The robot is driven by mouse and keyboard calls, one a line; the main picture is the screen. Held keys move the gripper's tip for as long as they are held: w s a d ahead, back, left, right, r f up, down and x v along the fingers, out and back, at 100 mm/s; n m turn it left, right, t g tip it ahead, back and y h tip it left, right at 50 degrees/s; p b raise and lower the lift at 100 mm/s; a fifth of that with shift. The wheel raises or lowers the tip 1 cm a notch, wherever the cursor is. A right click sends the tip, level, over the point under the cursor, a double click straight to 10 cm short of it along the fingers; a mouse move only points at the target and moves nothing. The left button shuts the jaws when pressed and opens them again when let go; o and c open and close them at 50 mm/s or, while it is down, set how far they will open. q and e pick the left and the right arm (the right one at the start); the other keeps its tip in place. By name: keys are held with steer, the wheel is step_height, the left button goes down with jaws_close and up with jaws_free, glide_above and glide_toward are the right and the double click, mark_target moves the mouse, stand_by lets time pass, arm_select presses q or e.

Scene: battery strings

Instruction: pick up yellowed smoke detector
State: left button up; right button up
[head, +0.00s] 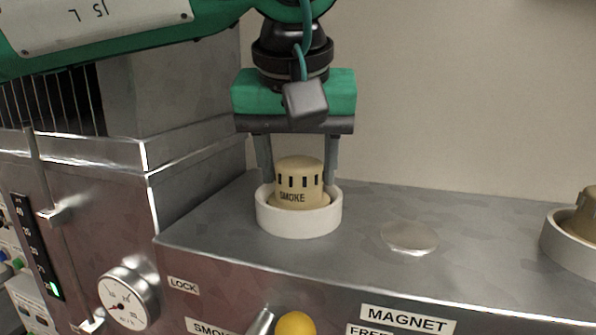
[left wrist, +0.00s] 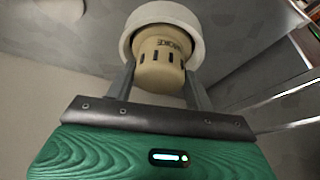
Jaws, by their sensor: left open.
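The yellowed smoke detector (head: 299,183) is a beige slotted cylinder labelled SMOKE. It sits upright in a white round ring holder (head: 299,222) on the metal bench top. My left gripper (head: 298,178) points down over it, with one finger on each side of the detector. The fingers are open, and I cannot tell whether they touch it. In the left wrist view, the detector (left wrist: 162,62) shows between the two fingers, with the white ring (left wrist: 165,12) around its far end. My right gripper is not in view.
A second white ring (head: 570,243) with a beige object in it stands at the right edge. A flat, shiny disc (head: 409,237) lies between the rings. A gauge (head: 130,299), a yellow knob (head: 295,325) and a MAGNET label (head: 407,319) are on the front. A wall stands behind.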

arm_select(q)
steer(key=shift+w+f, duration=0.15)
steer(key=shift+f, duration=0.1)
steer(key=shift+d, duration=0.1)
steer(key=c, duration=0.6)
steer(key=shift+r, duration=0.1)
steer(key=shift+c, duration=0.3)
